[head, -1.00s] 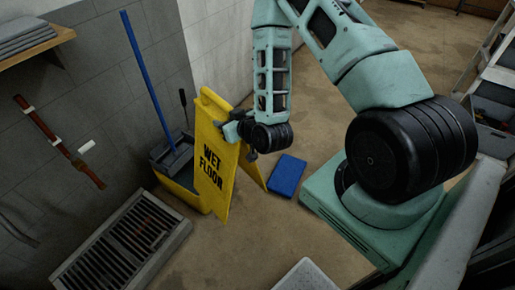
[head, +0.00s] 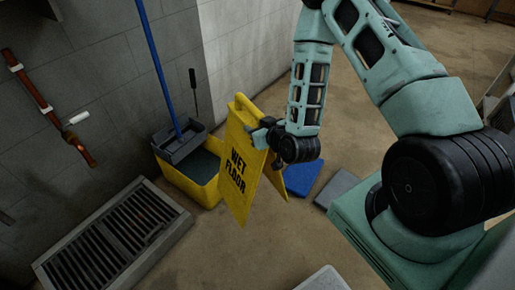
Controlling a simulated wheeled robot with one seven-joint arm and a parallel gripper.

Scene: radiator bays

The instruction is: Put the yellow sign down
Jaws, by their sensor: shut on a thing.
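The yellow sign (head: 239,172) reads "WET FLOOR" and stands near the middle of the head view, its two panels spread a little at the bottom. My gripper (head: 262,136) is shut on the sign's right edge, near its top. The sign is roughly upright, leaning slightly. I cannot tell whether its lower edge touches the floor. The gripper's far finger is partly hidden behind the sign and my wrist.
A yellow mop bucket (head: 190,172) with a blue handle (head: 157,65) stands left of the sign. A floor grate (head: 112,238) lies at the lower left. Brown floor is open in front.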

